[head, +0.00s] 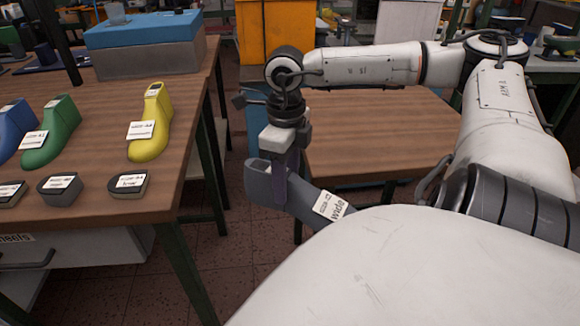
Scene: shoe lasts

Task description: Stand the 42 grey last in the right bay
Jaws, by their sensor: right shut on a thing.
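My right gripper (286,172) is shut on a grey last (261,186). The last hangs in the gap between two wooden tables, tilted, with its toe end pointing down to the right. A white label (333,206) on it reads "wide"; its smaller print is unreadable, so I cannot confirm the 42. The far end of the last is partly hidden behind a large white part of mine. My left gripper is not in view. I cannot make out a right bay in this view.
The left table (190,165) holds a yellow last (153,115), a green last (58,118), a blue last (14,125) and small labelled dark blocks (128,188). A blue-lidded box (145,45) stands behind. The right table (375,135) has bare wood showing beneath my arm.

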